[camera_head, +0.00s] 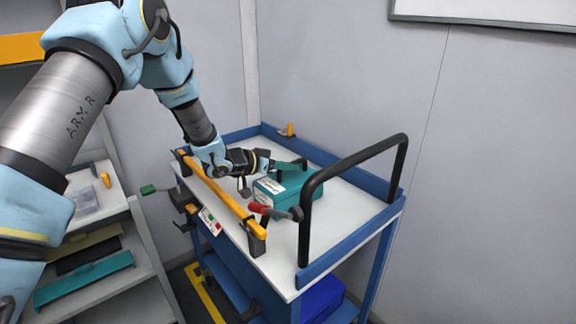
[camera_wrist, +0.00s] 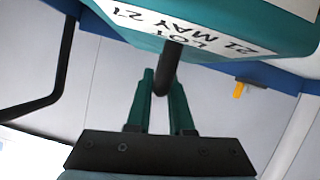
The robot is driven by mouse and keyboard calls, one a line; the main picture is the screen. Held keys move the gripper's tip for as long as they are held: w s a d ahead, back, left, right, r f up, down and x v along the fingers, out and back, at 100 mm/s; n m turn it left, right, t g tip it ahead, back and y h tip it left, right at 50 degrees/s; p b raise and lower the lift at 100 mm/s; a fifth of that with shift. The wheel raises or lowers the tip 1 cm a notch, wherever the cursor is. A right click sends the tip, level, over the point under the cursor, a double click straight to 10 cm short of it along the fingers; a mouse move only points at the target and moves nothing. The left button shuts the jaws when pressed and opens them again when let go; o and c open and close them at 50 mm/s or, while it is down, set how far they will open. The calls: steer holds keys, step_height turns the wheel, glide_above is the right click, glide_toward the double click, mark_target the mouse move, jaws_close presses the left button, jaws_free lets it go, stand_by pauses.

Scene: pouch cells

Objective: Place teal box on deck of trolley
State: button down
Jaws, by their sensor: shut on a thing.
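The teal box (camera_head: 312,193) with a white label is over the white deck of the trolley (camera_head: 272,264), inside its blue rim. I cannot tell whether its underside touches the deck. My gripper (camera_head: 292,165) reaches it from the left and is shut on its dark handle. In the wrist view, the green fingers of my gripper (camera_wrist: 160,88) stand on either side of the dark handle (camera_wrist: 168,66). The teal box (camera_wrist: 225,22) fills the top of that view, with its dated lot label showing. Its far sides are hidden.
A black hoop rail (camera_head: 352,163) rises at the trolley's right. An orange bar (camera_head: 222,193) runs along its left edge, near a red-handled lever (camera_head: 262,209). A shelf unit (camera_head: 105,285) stands at left. Bare deck shows at the front and right of the box.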

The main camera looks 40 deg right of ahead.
stand_by(0.3)
steer(key=c, duration=0.8)
jaws_free()
steer(key=shift+f, duration=0.15)
